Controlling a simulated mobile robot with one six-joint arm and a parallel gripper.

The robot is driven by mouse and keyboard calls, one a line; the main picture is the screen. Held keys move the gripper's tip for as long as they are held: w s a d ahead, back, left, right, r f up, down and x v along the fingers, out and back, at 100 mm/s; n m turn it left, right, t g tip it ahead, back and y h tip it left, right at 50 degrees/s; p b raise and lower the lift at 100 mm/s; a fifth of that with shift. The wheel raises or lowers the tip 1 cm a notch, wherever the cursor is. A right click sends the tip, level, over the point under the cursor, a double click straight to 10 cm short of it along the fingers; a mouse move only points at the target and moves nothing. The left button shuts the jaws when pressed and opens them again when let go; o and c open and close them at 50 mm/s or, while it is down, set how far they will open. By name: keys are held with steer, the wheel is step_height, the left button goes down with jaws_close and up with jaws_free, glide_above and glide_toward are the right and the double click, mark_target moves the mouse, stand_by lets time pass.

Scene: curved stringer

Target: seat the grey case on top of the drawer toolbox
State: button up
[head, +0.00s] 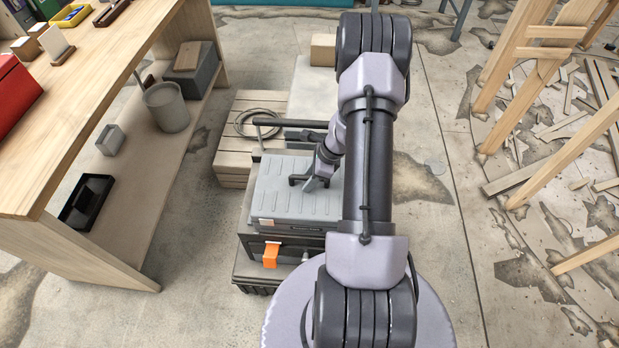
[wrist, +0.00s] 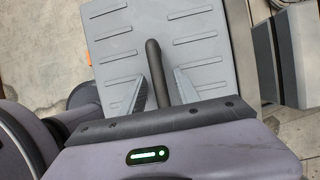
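The grey case (head: 270,196), with a ribbed lid, lies flat above the dark drawer toolbox (head: 252,245) and appears to rest on it. Whether it is fully seated cannot be told. An orange piece (head: 271,254) sticks out at the toolbox front. My gripper (head: 308,180) is over the case's lid at the handle. In the wrist view, the dark handle (wrist: 154,62) stands between the two spread fingers of my gripper (wrist: 162,76), with a gap visible on its right. The ribbed lid (wrist: 110,50) fills the view behind. My arm hides the case's right side.
A wooden crate (head: 228,165) with a coiled cable stands behind the case. A wooden bench (head: 95,100) with a lower shelf and a grey bucket (head: 167,108) is at left. Wooden trestles (head: 545,45) and scraps lie at right. Bare floor lies right of my arm.

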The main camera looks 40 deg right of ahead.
steer(key=p+v, duration=0.5)
steer(key=v, duration=0.7)
steer(key=w+a+r+n, duration=0.3)
steer(key=a+r+n, duration=0.15)
steer(key=r, duration=0.35)
steer(key=w+a+r+n, duration=0.2)
steer(key=a+r+n, duration=0.1)
steer(key=a+r, duration=0.35)
steer(key=s+a+r+n+h, duration=0.1)
steer(key=s+a+r+n, duration=0.2)
steer(key=a+r+n, duration=0.8)
steer(key=s+a+r+n+t, duration=0.2)
steer(key=s+a+r+n, duration=0.3)
steer(key=s+a, duration=0.6)
steer(key=shift+s+a+r, duration=0.15)
steer(key=shift+a+r, duration=0.2)
steer(key=shift+r, duration=0.45)
